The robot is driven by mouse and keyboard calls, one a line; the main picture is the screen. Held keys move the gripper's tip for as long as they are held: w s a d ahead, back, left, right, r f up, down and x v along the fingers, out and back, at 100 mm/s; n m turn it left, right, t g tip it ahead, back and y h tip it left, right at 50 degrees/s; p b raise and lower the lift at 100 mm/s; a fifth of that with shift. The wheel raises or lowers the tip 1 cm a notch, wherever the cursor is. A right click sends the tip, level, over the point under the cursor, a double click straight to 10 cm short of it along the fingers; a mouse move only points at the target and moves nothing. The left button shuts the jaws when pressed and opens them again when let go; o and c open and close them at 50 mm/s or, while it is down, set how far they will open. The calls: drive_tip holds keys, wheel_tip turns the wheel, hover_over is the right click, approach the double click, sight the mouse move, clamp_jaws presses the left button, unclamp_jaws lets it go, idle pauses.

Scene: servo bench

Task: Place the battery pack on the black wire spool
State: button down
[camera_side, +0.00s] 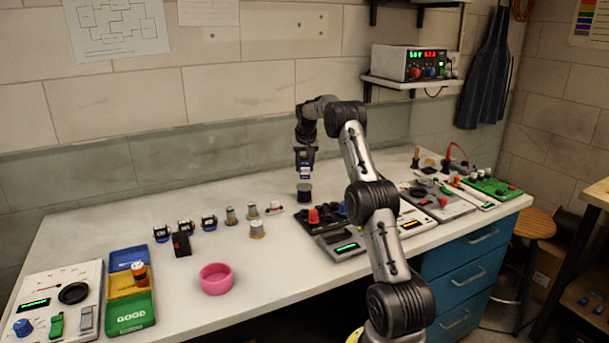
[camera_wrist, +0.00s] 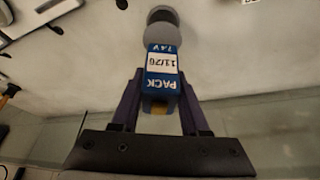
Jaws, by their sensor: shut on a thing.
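My gripper (camera_side: 305,174) is shut on the blue battery pack (camera_side: 305,170), near the back of the bench. In the wrist view the battery pack (camera_wrist: 162,72) sits between both fingers, its white label upside down. The black wire spool (camera_side: 304,192) stands upright on the bench. In the side view it is just below the pack, with what looks like a small gap. In the wrist view a dark round shape (camera_wrist: 163,14) with a grey disc shows beyond the pack. The pack hides part of the disc.
A dark device with a red knob (camera_side: 314,215) lies close to the spool's front right. The bench behind the spool is clear.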

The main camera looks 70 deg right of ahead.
sight(304, 174)
drive_tip(key=shift+w+d+f, duration=0.1)
drive_tip(key=shift+f, duration=1.55)
drive_tip(key=shift+f, duration=0.1)
drive_tip(key=shift+c, duration=2)
unclamp_jaws()
drive_tip(key=shift+f, duration=0.1)
